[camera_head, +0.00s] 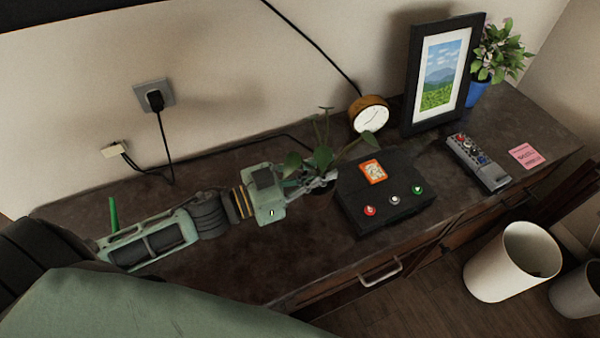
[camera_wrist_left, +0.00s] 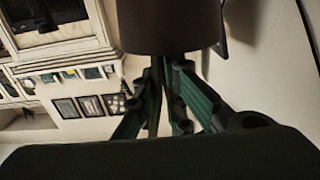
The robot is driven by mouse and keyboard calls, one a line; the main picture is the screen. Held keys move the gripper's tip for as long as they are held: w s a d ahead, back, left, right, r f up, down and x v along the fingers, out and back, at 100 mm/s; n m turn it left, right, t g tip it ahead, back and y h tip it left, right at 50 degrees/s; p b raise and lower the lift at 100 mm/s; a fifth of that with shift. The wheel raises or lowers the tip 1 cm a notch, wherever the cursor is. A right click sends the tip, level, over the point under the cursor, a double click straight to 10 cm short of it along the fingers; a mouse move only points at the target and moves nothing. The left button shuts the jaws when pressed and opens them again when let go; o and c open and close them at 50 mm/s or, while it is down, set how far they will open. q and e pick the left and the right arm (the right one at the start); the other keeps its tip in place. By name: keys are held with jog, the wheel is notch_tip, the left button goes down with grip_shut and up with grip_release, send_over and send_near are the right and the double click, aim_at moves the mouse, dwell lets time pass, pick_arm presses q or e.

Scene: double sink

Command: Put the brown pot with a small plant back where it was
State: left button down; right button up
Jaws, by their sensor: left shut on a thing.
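The brown pot (camera_head: 318,197) with a small green plant (camera_head: 322,158) is in my left gripper (camera_head: 318,184), left of the black box on the dresser. The plant's leaves spread over the gripper and partly hide the fingers. In the left wrist view the pot (camera_wrist_left: 172,25) fills the top middle, just beyond the fingers (camera_wrist_left: 170,85). My right gripper is not in view.
A black box with buttons (camera_head: 400,210) stands right of the pot. A remote (camera_head: 478,162) lies farther right. The dresser top (camera_head: 220,265) is clear in front of my left arm.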

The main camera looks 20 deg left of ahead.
pick_arm(q)
jog(key=shift+d+r, duration=0.6)
jog(key=shift+d, duration=0.35)
jog(key=shift+d+r, duration=0.55)
jog(key=shift+d, duration=0.35)
jog(key=shift+r, duration=0.1)
jog(key=a+r+n+t+y, duration=0.3)
jog(key=a+n+y, duration=0.5)
jog(key=y, duration=0.4)
jog(key=shift+s+a+r+n+t, duration=0.3)
jog(key=shift+s+a+t, duration=0.15)
jog(key=shift+t, duration=0.35)
jog(key=shift+w+d, duration=0.1)
